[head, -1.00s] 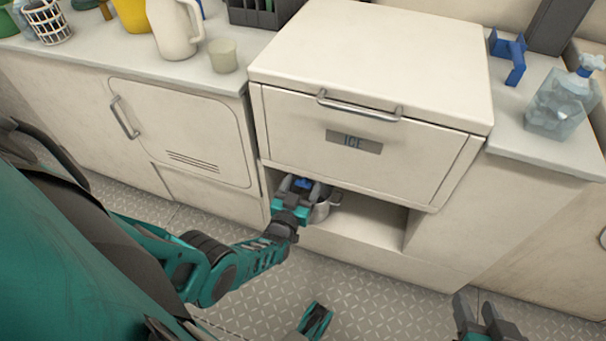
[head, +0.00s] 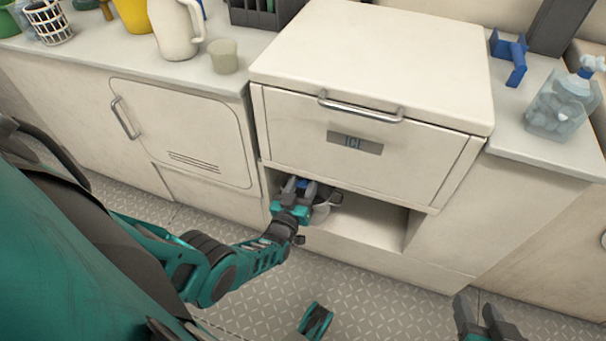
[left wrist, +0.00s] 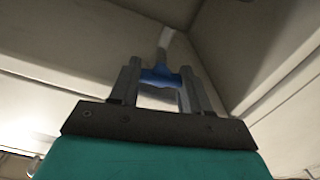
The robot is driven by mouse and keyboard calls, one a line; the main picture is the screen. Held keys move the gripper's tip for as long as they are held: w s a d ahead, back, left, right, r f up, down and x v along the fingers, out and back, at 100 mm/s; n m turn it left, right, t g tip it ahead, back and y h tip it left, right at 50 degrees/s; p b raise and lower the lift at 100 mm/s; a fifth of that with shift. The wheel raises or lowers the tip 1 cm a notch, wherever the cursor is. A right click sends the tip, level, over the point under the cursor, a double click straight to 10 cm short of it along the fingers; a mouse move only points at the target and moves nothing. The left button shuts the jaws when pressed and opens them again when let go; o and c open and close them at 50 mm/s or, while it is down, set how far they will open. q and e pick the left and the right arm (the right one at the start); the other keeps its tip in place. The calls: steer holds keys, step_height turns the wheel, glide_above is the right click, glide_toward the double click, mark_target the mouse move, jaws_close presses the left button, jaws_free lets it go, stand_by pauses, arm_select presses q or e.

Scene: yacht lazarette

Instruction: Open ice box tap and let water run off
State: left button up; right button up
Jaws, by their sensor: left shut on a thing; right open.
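The ice box (head: 375,95) is a cream chest with a metal handle and an ICE label, above an open recess. My left gripper (head: 299,186) reaches into the left end of this recess. Its fingers are shut on the blue tap handle (left wrist: 158,77), seen in the left wrist view under a pale pipe (left wrist: 165,38). A metal cup (head: 324,203) stands in the recess beside and partly behind the gripper. The tap's outlet is hidden and I cannot see any water. My right gripper (head: 488,318) is open and empty at the bottom right, above the floor.
The recess floor (head: 368,222) is clear to the right of the cup. A white pitcher (head: 177,28) and a small cup (head: 222,56) stand on the left counter.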

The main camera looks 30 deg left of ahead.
arm_select(q)
steer(key=shift+n, duration=0.3)
steer(key=o, duration=1.1)
steer(key=shift+c, duration=0.2)
